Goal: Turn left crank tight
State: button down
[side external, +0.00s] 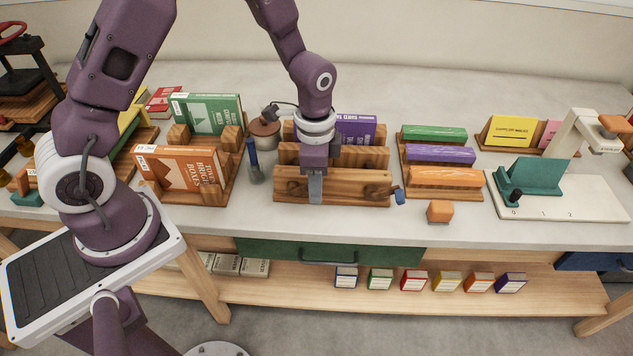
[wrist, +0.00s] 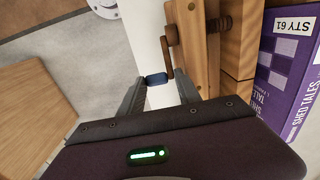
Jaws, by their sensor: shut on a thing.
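A wooden book press (side external: 350,187) stands mid-table with a purple book (side external: 357,129) upright in it. The purple book also shows at the right of the wrist view (wrist: 285,75). My gripper (side external: 315,197) is at the left part of the press's front board and hides the left crank in the side view. In the wrist view, my gripper (wrist: 158,86) is shut on the crank's blue knob (wrist: 156,79). The brown crank arm (wrist: 169,48) runs up from the knob to a wooden screw (wrist: 222,24). The right crank's blue knob (side external: 399,196) stands free.
Left of the press are a blue-handled brush (side external: 253,158), a brown pot (side external: 265,133) and a wooden rack with an orange book (side external: 180,168). To the right are an orange block (side external: 440,211) and a rack of wrapped bars (side external: 442,178). A green drawer (side external: 300,252) lies below the front edge.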

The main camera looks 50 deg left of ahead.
jog(key=s+a+r+t+h, duration=0.1)
jog(key=s+a+t+h, duration=0.4)
jog(key=t+h, duration=0.4)
jog(key=shift+s+a+r+h, duration=0.2)
jog(key=shift+s+h, duration=0.1)
jog(key=shift+s, duration=0.5)
dwell(0.4)
jog(key=c, duration=1)
grip_release()
jog(key=shift+c, duration=0.2)
jog(key=shift+w+a, duration=0.1)
